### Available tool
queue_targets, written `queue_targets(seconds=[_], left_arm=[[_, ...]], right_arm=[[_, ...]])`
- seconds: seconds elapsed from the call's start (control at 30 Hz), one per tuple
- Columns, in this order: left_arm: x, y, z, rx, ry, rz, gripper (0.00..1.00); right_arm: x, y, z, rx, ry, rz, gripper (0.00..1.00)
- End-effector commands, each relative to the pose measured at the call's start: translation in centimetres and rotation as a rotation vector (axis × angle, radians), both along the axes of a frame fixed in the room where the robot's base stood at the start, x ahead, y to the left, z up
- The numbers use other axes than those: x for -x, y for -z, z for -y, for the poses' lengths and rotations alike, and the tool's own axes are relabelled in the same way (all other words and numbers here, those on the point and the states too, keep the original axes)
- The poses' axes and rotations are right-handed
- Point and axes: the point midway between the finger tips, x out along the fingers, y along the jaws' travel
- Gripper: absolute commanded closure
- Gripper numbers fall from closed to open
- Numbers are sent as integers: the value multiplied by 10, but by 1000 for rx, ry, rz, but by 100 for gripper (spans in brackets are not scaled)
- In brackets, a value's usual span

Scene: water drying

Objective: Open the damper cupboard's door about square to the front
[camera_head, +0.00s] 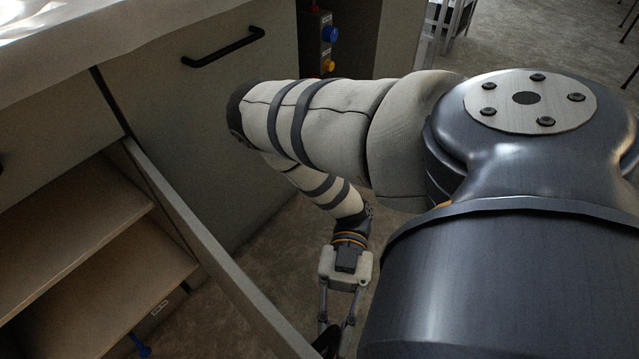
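The cupboard's door (207,246) stands open at the lower left. I see mostly its long, thin top edge, running from the cupboard front down and right to the bottom of the picture. It sticks well out from the front, and looks roughly square to it. The open cupboard shows pale shelves (75,222) inside. My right gripper (335,326) points down at the door's outer end, its fingers beside a dark piece that may be the handle. The fingertips are partly cut off, so I cannot tell whether they grip it. My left gripper is not in view.
A closed panel with a black bar handle (224,47) is right of the open door. A control box with a blue knob (329,34) and a yellow knob stands behind. A blue part (140,346) shows low beneath the shelves. Bare floor (275,262) lies right of the door.

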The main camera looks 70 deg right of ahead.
Motion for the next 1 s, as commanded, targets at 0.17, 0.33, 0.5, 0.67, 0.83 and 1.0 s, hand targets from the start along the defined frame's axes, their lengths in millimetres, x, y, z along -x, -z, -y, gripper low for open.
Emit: queue_targets(seconds=[0.17, 0.33, 0.5, 0.67, 0.83, 1.0], left_arm=[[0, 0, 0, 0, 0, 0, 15], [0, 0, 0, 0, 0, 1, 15], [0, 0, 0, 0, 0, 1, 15], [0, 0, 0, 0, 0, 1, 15], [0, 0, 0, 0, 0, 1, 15], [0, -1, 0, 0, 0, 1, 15]], right_arm=[[3, 3, 10, 13, -34, 2, 100], [4, 3, 14, 12, -46, 1, 100], [4, 3, 15, 12, -48, 1, 100], [4, 4, 15, 12, -47, 2, 100], [4, 3, 14, 10, -46, 2, 67], [3, 2, 14, 7, -46, 1, 67]])
